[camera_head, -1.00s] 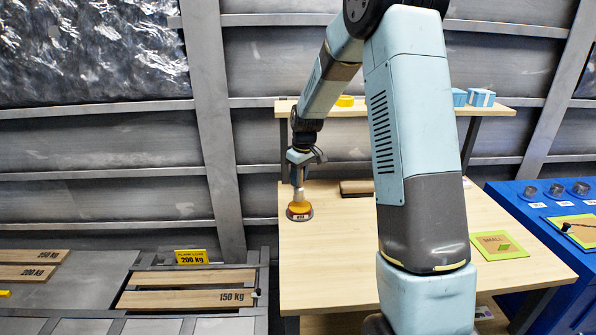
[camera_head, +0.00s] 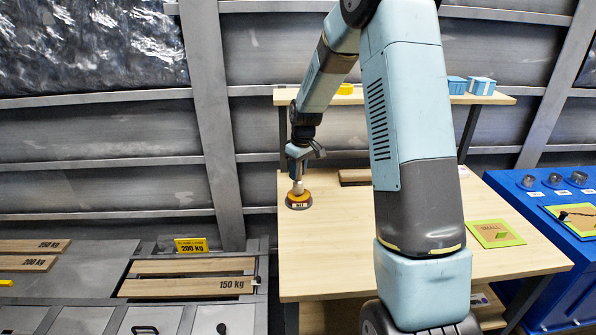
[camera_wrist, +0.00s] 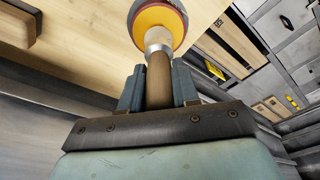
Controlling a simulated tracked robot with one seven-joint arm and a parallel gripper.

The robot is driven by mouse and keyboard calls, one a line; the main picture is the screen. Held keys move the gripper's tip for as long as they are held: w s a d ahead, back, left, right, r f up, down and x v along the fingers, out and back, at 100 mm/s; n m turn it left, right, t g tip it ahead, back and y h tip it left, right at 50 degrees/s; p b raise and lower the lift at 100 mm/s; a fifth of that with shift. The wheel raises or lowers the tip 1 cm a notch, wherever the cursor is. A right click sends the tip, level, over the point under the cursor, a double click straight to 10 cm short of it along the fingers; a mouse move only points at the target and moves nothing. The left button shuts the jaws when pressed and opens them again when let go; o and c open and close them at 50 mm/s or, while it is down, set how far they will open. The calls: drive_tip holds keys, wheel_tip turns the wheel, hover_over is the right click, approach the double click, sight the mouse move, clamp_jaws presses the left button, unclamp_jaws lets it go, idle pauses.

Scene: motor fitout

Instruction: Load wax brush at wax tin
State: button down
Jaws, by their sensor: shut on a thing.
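The wax tin (camera_head: 299,204) is a low, dark round tin with a small label and yellow-orange wax inside. It stands near the left edge of the wooden bench top. My gripper (camera_head: 297,166) is above the tin and shut on the wax brush (camera_head: 297,186), which points down at the wax. In the wrist view my gripper (camera_wrist: 158,88) has its two fingers on either side of the brush's brown handle (camera_wrist: 159,80). The pale bristle end overlaps the yellow wax of the tin (camera_wrist: 170,17). How deep the bristles reach is hidden.
A wooden block (camera_head: 354,177) lies on the bench (camera_head: 330,255) behind the tin. A rear shelf (camera_head: 400,100) holds blue boxes (camera_head: 481,86) and a yellow item (camera_head: 345,89). Planks (camera_head: 190,287) lie left of the bench.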

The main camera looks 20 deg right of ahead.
drive_tip(key=shift+s+f, duration=0.1)
drive_tip(key=shift+f, duration=0.4)
idle(1.5)
drive_tip(key=shift+r, duration=3.55)
